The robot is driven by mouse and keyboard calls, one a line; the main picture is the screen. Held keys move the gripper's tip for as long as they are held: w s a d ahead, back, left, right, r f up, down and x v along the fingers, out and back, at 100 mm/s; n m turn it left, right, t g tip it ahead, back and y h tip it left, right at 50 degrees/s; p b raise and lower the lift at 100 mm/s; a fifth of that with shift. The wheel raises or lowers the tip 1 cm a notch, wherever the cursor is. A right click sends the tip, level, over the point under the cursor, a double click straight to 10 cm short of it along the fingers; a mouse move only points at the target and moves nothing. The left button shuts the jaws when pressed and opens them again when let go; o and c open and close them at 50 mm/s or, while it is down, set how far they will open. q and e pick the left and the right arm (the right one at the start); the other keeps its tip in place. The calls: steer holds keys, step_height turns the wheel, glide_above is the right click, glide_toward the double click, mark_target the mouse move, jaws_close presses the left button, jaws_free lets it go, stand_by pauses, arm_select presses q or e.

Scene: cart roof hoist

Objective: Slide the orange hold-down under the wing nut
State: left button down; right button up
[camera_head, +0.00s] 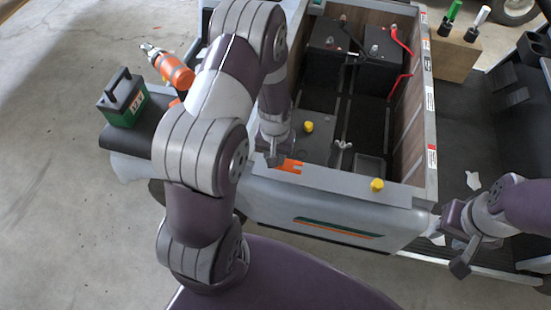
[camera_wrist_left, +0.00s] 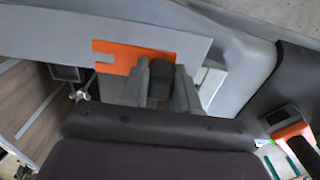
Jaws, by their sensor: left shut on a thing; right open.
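The orange hold-down (camera_head: 291,167) is a flat plate with a notch in its end, lying near the front rim of the cart's battery compartment. It also shows in the left wrist view (camera_wrist_left: 122,56), its notched end toward the wing nut. My left gripper (camera_head: 272,158) is shut on its other end; the fingers (camera_wrist_left: 161,80) cover part of it. The metal wing nut (camera_head: 343,146) stands to the right of the hold-down, apart from it; it shows in the left wrist view (camera_wrist_left: 80,90) too. My right gripper (camera_head: 455,240) is open and empty, off the cart's front right corner.
Two black batteries (camera_head: 381,62) with red cables stand at the back of the compartment. Yellow knobs (camera_head: 377,184) sit on the front rim and inside. A green box (camera_head: 122,103) and an orange tool (camera_head: 175,72) lie left. A wooden block (camera_head: 455,55) holds two handled tools.

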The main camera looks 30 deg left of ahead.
arm_select(q)
step_height(320, 180, up, 2)
steer(key=shift+r, duration=0.1)
steer(key=d+r+p, duration=0.1)
steer(key=d+r, duration=0.5)
steer(key=d, duration=0.5)
steer(key=shift+w+d+r, duration=0.15)
steer(key=shift+d+r, duration=0.1)
steer(key=shift+d, duration=0.1)
steer(key=w+a+f+b, duration=0.3)
steer(key=w+f+b, duration=0.3)
steer(key=w+f, duration=0.2)
steer(key=w+a+f+b, duration=0.4)
steer(key=w+f, duration=0.4)
steer(key=w, duration=0.5)
steer(key=shift+a+f+b, duration=0.2)
steer(key=shift+f+b, duration=0.1)
steer(key=shift+b, duration=0.55)
